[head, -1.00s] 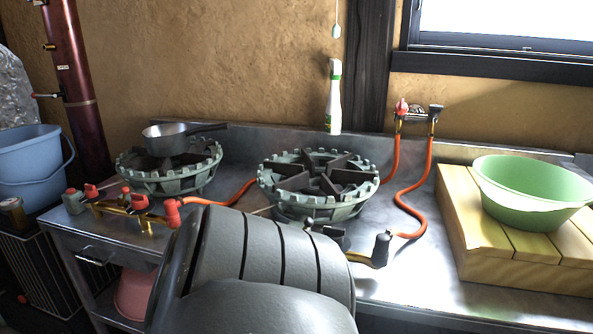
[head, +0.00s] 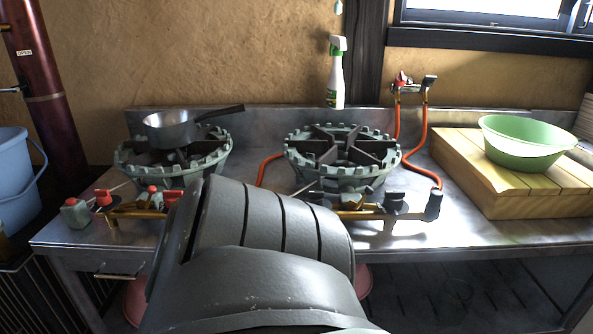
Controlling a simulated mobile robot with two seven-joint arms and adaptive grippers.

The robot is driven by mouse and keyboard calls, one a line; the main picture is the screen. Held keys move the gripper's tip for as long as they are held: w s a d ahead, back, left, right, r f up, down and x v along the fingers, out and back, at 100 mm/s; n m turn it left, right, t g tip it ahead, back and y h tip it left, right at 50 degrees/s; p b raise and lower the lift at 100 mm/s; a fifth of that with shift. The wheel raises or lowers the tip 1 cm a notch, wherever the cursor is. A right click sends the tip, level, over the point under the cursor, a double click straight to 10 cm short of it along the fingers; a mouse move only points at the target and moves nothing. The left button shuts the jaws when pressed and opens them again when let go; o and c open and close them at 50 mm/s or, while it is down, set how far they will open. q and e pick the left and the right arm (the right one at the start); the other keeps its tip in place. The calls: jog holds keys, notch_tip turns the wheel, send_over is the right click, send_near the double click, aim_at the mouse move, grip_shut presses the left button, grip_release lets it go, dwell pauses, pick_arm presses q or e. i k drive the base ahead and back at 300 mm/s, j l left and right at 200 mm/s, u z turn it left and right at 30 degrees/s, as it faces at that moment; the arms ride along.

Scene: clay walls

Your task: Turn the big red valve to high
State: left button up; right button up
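Two green-grey cast-iron gas burners stand on a steel counter: a left burner (head: 173,160) and a right burner (head: 342,160). At the left burner's brass pipe are a red knob (head: 103,197) and a red-capped valve (head: 152,190). Another red part (head: 171,198) beside them is partly covered by my grey arm link. A red-handled tap (head: 400,82) is on the wall, with orange hoses below it. I cannot tell for sure which of these is the big red valve, nor its setting. Neither gripper shows in the head view.
A steel saucepan (head: 172,128) sits on the left burner. A spray bottle (head: 336,75) stands behind the burners. A green basin (head: 527,142) rests on a wooden board (head: 480,187) at right. A blue bucket (head: 18,180) is at far left. My arm link blocks the front centre.

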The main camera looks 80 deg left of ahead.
aim_at(170, 195)
jog(key=k+u, duration=1)
jog(key=i+j, duration=0.05)
jog(key=i, duration=0.05)
